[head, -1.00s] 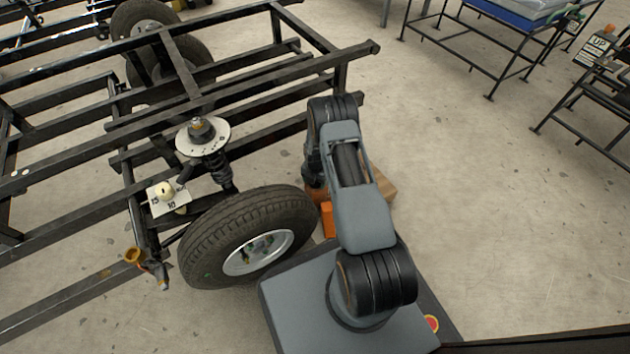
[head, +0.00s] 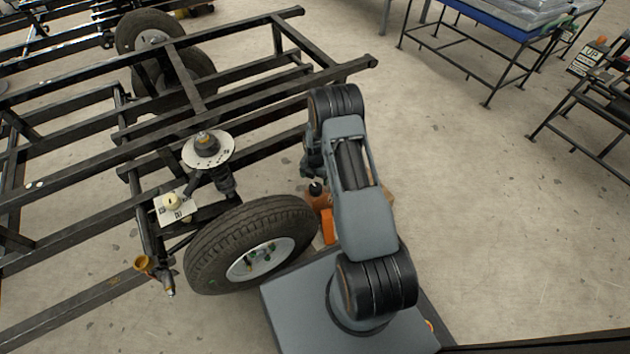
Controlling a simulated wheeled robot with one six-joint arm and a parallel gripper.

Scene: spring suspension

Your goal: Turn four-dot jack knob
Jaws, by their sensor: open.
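My arm rises from my grey base and bends down beside the wheel. My gripper (head: 313,171) hangs at its far end, small and dark, partly hidden by the arm; its jaws look open and I see nothing held. Just below it is a black knob-like top (head: 316,188) on an orange-brown jack-like body (head: 327,226), right of the tyre (head: 225,245). Whether they touch I cannot tell. No dots are readable on the knob. A white round dial (head: 222,158) with marks tops the spring strut. A cream knob (head: 172,201) sits on a white marked plate (head: 185,211).
The black chassis frame (head: 250,55) fills the upper left, with another wheel (head: 147,38) behind. A brass-coloured fitting (head: 142,263) is at lower left. A blue-topped table (head: 500,22) and a black rack (head: 590,110) stand right. The floor (head: 470,220) between is clear.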

